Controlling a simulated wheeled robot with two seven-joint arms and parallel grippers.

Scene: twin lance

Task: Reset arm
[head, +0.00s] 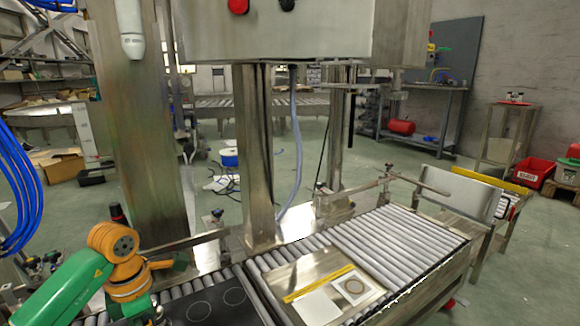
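A green and orange arm (85,280) comes in from the lower left, beside the roller conveyor. Its orange joints show, but no gripper fingers can be made out on it. My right arm and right gripper are not in view. No object is seen held.
The roller conveyor (385,238) runs under a steel machine with upright posts (256,150). On it lie a metal plate with a yellow strip (318,284), a card with a ring (352,287), and a dark panel with circles (205,305). Red crates (535,172) stand far right.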

